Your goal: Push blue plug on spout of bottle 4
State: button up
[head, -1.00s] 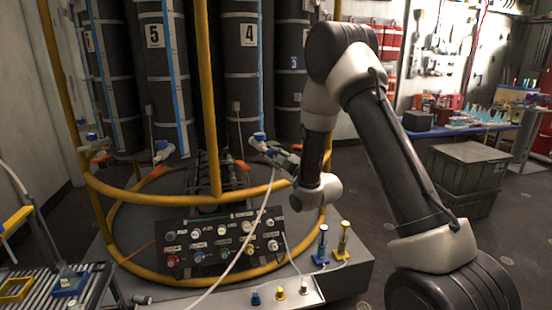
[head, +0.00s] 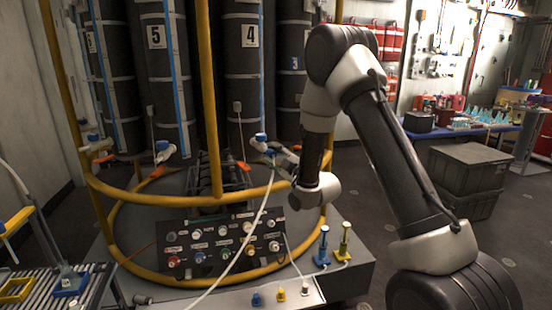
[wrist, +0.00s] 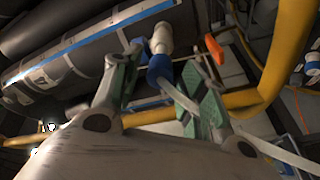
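Bottle 4 (head: 241,75) is the dark tank with the "4" label, behind the yellow rail. Its spout (head: 258,145) points down and to the right, and it shows as a white cylinder in the wrist view (wrist: 160,39). The blue plug (wrist: 158,68) is against the spout's end, in line with it, with the white hose (wrist: 180,97) running from it. How deep it sits cannot be told. My gripper (wrist: 166,75) has green-padded fingers on both sides of the plug, with visible gaps. In the head view my gripper (head: 281,157) is small beside the spout.
The yellow rail (head: 250,193) passes just below my gripper. Bottle 5 (head: 157,80) and its spout stand to the left. A panel of plugs (head: 222,246) is at the front, with blue and yellow stands (head: 322,244) to its right. Grey crates (head: 467,170) stand at right.

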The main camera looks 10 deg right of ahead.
jog(key=v, duration=0.7)
jog(key=shift+s, duration=0.25)
jog(key=shift+d, duration=0.1)
